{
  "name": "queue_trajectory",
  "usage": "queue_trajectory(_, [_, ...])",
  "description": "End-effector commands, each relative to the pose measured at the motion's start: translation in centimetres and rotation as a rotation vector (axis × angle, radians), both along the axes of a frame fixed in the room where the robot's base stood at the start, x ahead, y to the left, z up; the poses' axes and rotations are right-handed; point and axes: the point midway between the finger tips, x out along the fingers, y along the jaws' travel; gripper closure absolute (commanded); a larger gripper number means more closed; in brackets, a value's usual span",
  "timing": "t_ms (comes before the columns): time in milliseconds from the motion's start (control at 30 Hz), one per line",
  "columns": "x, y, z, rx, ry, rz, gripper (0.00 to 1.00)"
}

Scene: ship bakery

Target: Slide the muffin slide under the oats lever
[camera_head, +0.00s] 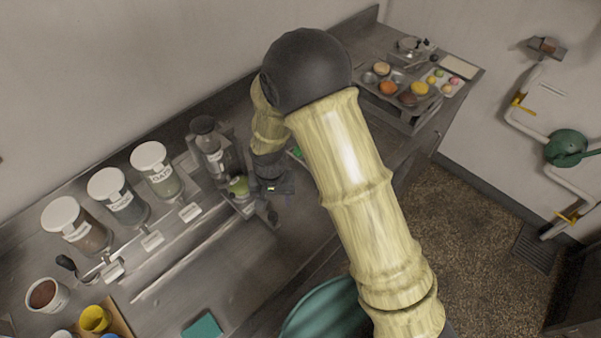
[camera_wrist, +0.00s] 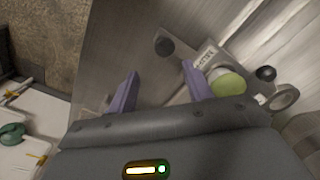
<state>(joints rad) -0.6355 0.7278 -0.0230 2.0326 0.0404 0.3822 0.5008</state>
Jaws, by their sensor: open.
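Three clear canisters with white lids stand in a row in the head view; the right one is the oats canister (camera_head: 157,170), labelled OATS. A small pale labelled plate (camera_head: 190,212), probably the oats lever, sits in front of it. A green-topped round piece (camera_head: 238,187), perhaps on the muffin slide, is right of the canisters, at a dark dispenser. It also shows in the wrist view (camera_wrist: 228,84), just right of my right finger, outside the jaws. My gripper (camera_head: 268,212) is open and points down beside it. In the wrist view, both purple fingers (camera_wrist: 160,82) are apart, with nothing seen between them.
A long thin rail (camera_head: 185,262) runs along the counter before the canisters. The dark dispenser (camera_head: 208,150) stands close left of my gripper. A tray of muffins (camera_head: 405,92) is at the far right. Yellow cup (camera_head: 95,318) and brown-filled bowl (camera_head: 46,294) are at lower left.

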Motion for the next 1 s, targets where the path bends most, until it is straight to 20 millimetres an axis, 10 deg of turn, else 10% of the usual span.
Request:
queue_trajectory(667, [0.1,0.0,10.8,0.003,-0.005,-0.001,0.50])
queue_trajectory(1000, [0.5,-5.2,11.9,0.021,-0.032,-0.019,0.50])
